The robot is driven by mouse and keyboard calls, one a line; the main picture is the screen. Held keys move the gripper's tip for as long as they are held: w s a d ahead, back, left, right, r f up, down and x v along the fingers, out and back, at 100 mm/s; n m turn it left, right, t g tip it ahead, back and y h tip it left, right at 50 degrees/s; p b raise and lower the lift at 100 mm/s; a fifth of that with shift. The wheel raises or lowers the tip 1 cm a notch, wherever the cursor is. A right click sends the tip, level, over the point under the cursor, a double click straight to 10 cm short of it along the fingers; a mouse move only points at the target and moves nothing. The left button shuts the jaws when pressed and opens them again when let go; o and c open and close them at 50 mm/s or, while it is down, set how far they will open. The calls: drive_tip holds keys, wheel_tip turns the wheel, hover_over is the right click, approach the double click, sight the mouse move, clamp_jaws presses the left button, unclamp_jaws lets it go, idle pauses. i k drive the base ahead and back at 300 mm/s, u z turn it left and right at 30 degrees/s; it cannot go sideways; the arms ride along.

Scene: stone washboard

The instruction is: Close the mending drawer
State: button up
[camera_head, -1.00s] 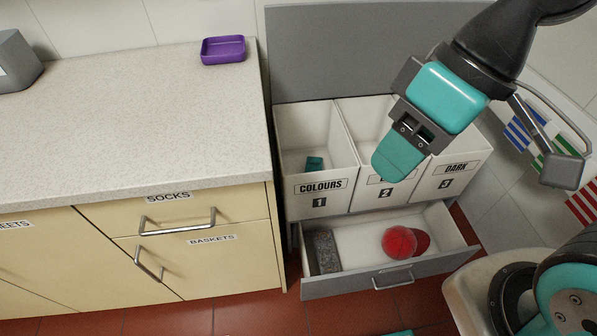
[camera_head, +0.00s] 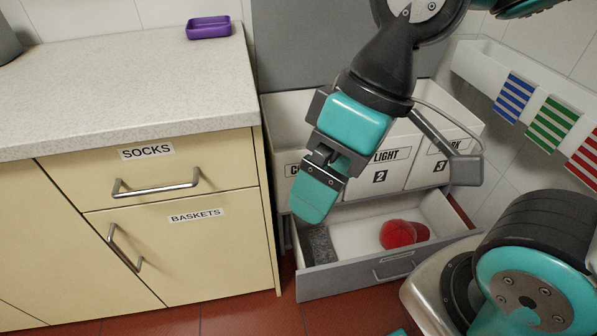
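The grey drawer (camera_head: 350,275) below the laundry bins is pulled open, with its handle (camera_head: 393,267) on the front. No label reading "mending" shows on it. Inside it lie a red ball-like item (camera_head: 398,234) at the right and a dark grey speckled block (camera_head: 320,245) at the left. My gripper (camera_head: 315,203) hangs above the left part of the drawer, in front of the bins, pointing down. Its teal fingers overlap in this view, so the gap between them is hidden. I see nothing held.
White bins (camera_head: 378,168) labelled Light 2 and Dark 3 stand above the drawer; the Colours bin is partly hidden by my gripper. A cream cabinet (camera_head: 195,240) with Socks and Baskets fronts stands left. Striped cloths (camera_head: 551,125) hang right. Red floor shows in front.

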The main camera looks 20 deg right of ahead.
sight(353, 229)
drive_tip(key=z, duration=1.25)
drive_tip(key=k, duration=0.5)
drive_tip(key=u, duration=1.1)
drive_tip(key=i, duration=0.7)
drive_tip(key=z, duration=1.45)
